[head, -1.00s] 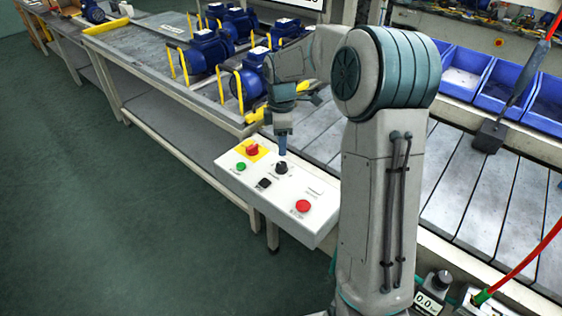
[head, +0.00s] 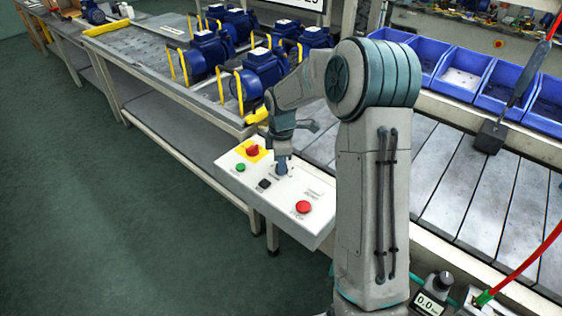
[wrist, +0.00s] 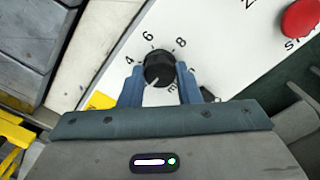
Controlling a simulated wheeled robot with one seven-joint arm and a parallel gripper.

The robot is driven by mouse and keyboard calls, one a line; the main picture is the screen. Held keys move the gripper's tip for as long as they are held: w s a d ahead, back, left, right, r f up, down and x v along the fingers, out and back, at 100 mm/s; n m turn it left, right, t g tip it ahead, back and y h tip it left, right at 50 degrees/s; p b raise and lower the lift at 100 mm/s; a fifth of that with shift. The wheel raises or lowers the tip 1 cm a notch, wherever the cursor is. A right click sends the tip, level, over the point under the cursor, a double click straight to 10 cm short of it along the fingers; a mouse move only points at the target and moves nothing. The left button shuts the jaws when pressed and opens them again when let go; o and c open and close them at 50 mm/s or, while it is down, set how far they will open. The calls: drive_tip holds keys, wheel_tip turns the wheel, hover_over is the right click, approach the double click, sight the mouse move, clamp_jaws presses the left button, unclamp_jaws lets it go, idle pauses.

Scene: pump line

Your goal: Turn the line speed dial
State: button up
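The line speed dial (wrist: 158,69) is a round black knob with a pale pointer mark on the white control panel (head: 238,182). Numbers 4, 6 and 8 show around it in the wrist view. My gripper (wrist: 160,72) has its two blue fingers on either side of the dial, close against it, and looks shut on it. The pointer mark faces the lower left in the wrist view. In the head view my gripper (head: 282,166) is down at the panel and hides most of the dial.
The panel also carries a red knob on yellow (head: 253,150), a green button (head: 240,168), a black switch (head: 264,184) and a red stop button (head: 303,207). Blue pumps (head: 263,68) stand behind on the bench. The slatted conveyor (head: 450,180) lies to the right.

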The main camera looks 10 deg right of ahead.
drive_tip(key=shift+m, duration=0.3)
drive_tip(key=m, duration=0.5)
drive_tip(key=shift+m, duration=0.3)
drive_tip(key=m, duration=1.1)
drive_tip(key=shift+m, duration=0.4)
drive_tip(key=m, duration=0.5)
drive_tip(key=shift+m, duration=0.3)
drive_tip(key=o, duration=1)
